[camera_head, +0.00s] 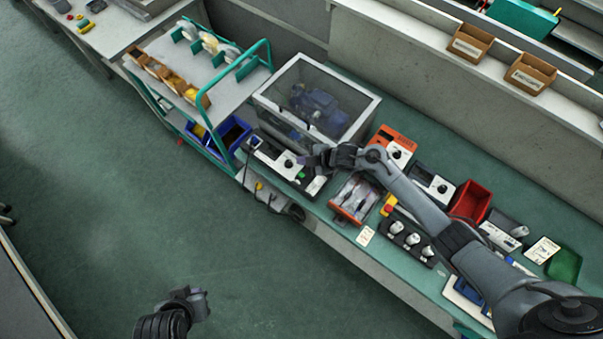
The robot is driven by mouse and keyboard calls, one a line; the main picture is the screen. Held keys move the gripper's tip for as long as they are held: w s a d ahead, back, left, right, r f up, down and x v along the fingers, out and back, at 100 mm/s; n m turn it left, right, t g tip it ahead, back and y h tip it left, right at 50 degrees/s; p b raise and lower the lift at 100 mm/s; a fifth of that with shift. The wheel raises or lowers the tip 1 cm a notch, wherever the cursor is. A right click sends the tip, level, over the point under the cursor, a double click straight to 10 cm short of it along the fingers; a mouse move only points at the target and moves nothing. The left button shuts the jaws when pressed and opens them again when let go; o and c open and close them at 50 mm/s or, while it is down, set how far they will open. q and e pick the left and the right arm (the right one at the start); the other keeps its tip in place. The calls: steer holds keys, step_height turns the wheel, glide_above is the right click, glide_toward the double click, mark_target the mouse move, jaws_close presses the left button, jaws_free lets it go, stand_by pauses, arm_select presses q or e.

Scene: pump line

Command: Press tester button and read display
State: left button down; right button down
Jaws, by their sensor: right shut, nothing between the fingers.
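A low tester box (268,150) with a dark face, pale panels and small knobs lies near the bench's front edge, in front of the clear-lidded case. A small green spot (300,175) shows on its right part. My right gripper (312,160) is shut and empty, just over the right part of the tester; I cannot tell whether it touches it. The tester's display is too small to read. My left gripper (198,303) hangs over the floor at the lower left, away from the bench; its fingers are too unclear to judge.
A clear-lidded case (345,117) with a blue pump inside stands behind the tester. An orange instrument (391,142), a red tool tray (352,212) and a red bin (470,200) are along the bench (400,262). A green-framed cart (225,82) stands left. Open floor lies in front.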

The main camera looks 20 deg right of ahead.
steer(key=shift+f, duration=0.15)
steer(key=b, duration=0.6)
glide_above(303, 176)
step_height(303, 176, down, 7)
steer(key=shift+d+r, duration=0.1)
steer(key=shift+r, duration=0.05)
steer(key=shift+f+b, duration=0.85)
steer(key=shift+f, duration=0.1)
stand_by(0.3)
stand_by(0.6)
steer(key=shift+f+b, duration=0.3)
steer(key=shift+f, duration=0.1)
stand_by(0.5)
